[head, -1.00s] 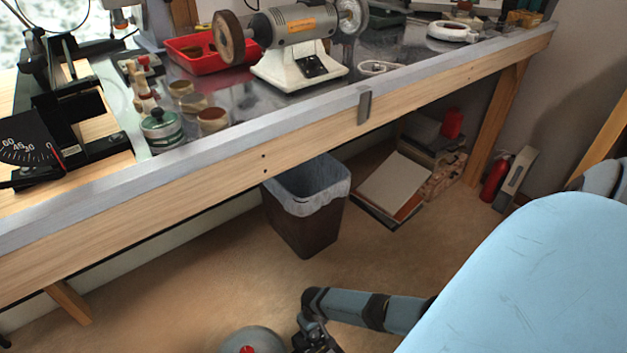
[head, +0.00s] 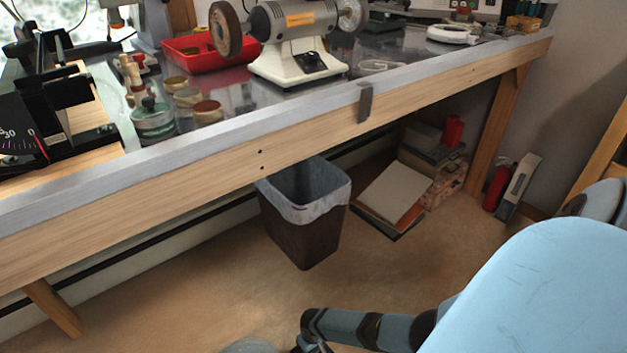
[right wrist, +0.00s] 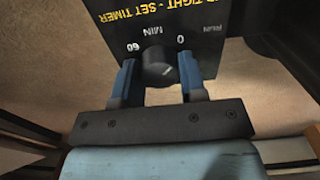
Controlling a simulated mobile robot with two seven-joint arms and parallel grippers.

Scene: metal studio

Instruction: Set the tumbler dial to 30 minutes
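In the right wrist view a dark panel (right wrist: 108,12) carries yellow lettering ending in "TIGHT - SET TIMER", upside down. Below it are white marks "60", "MIN", "0" and "RUN". A round black dial knob (right wrist: 158,74) sits below "MIN", between "60" and "0". My right gripper (right wrist: 158,62) has its two blue fingers on either side of the knob, with a visible gap on both sides. It looks open. I cannot tell where the knob points.
Below are a bin (head: 300,225) and books (head: 392,195). Open floor lies in front.

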